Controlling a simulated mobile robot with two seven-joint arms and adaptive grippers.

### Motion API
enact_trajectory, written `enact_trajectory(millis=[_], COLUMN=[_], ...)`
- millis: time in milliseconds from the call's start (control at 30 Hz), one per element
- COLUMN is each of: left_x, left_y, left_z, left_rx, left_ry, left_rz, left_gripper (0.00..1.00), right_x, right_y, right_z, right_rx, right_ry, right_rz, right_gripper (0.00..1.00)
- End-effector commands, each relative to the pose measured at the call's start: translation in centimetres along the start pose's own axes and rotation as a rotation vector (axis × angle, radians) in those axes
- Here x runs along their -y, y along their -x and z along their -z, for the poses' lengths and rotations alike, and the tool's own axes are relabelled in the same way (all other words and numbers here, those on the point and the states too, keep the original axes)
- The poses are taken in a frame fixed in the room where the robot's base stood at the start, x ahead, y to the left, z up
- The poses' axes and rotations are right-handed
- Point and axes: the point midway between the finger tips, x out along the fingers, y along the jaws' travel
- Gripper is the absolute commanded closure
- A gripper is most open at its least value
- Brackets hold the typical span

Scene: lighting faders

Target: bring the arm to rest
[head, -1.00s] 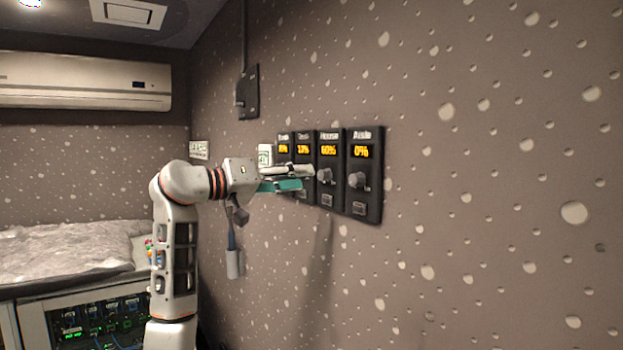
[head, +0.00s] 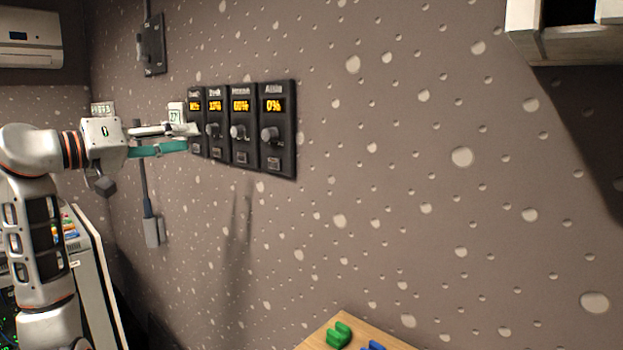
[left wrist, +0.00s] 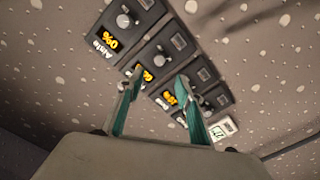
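My left gripper (head: 187,138) reaches in from the left in the head view, level with a row of black fader panels on the wall. In the left wrist view its two teal-padded fingers (left wrist: 160,78) stand apart with nothing between them. The Aisle panel (head: 278,130) reads 0% and the House panel (head: 244,125) reads 60%. Two more panels (head: 216,125) stand to their left; the leftmost is partly hidden by the fingertips. The Aisle panel also shows in the left wrist view (left wrist: 120,30). My right gripper is not in view.
A white thermostat (head: 176,115) is behind the gripper, beside the panels. A switch box (head: 152,45) and a hanging grey device (head: 153,230) are on the wall. A wooden surface (head: 350,330) with green and blue pieces is at the bottom. A dark-bottomed unit juts out upper right (head: 570,45).

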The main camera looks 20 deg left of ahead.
Motion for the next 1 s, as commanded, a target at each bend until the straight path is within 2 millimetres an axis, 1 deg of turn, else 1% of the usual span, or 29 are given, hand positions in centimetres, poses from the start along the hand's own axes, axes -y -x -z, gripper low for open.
enact_trajectory(millis=[67, 133, 167, 233, 267, 300, 367, 400, 433, 467, 500, 600, 667, 700, 767, 800, 867, 900, 967, 1000], left_x=[0.0, 0.0, -0.1, -0.2, -0.3, -0.6, -1.0, -1.4, -1.6, -1.9, -2.1, -2.3, -2.0, -1.6, -0.6, 0.2, 1.9, 3.3, 5.5, 7.2], left_y=[-0.1, -0.6, -1.0, -2.5, -3.2, -4.2, -5.7, -6.6, -7.1, -7.5, -7.9, -8.5, -8.6, -8.6, -8.5, -8.4, -8.2, -8.1, -7.6, -7.2], left_z=[-0.1, -0.8, -1.4, -3.6, -4.9, -6.9, -10.2, -12.5, -14.1, -15.6, -17.6, -22.0, -24.3, -25.8, -27.9, -29.4, -31.7, -33.4, -36.2, -38.4], left_rx=[0.002, 0.012, 0.021, 0.048, 0.06, 0.073, 0.078, 0.071, 0.058, 0.04, 0.01, -0.093, -0.165, -0.213, -0.28, -0.318, -0.363, -0.381, -0.387, -0.376], left_ry=[-0.003, -0.027, -0.049, -0.128, -0.172, -0.237, -0.338, -0.398, -0.44, -0.476, -0.518, -0.589, -0.612, -0.624, -0.631, -0.633, -0.634, -0.634, -0.634, -0.633], left_rz=[-0.002, -0.014, -0.026, -0.073, -0.103, -0.151, -0.235, -0.295, -0.337, -0.376, -0.423, -0.503, -0.519, -0.514, -0.486, -0.453, -0.383, -0.324, -0.226, -0.155], left_gripper=[0.64, 0.64, 0.64, 0.64, 0.64, 0.64, 0.64, 0.64, 0.64, 0.64, 0.64, 0.64, 0.64, 0.64, 0.64, 0.64, 0.64, 0.64, 0.64, 0.64], right_x=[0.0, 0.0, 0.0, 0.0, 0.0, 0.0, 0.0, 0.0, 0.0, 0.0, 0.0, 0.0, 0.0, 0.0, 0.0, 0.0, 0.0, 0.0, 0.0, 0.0], right_y=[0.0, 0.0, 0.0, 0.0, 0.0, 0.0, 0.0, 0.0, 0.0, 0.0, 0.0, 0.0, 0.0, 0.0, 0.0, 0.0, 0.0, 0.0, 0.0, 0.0], right_z=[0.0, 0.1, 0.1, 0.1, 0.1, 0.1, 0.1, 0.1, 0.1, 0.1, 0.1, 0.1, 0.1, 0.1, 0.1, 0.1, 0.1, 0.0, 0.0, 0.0], right_rx=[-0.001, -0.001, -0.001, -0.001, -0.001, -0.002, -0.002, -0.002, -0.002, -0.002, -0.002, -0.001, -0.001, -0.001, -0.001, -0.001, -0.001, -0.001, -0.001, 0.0], right_ry=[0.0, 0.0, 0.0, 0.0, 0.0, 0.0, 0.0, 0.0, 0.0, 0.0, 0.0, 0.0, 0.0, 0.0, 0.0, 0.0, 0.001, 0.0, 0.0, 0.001], right_rz=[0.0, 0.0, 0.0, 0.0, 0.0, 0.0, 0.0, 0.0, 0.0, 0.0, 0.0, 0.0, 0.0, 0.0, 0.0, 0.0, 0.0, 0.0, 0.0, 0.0], right_gripper=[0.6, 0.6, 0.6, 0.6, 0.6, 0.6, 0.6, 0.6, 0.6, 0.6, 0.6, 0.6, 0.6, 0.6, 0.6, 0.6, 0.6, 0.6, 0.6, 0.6])
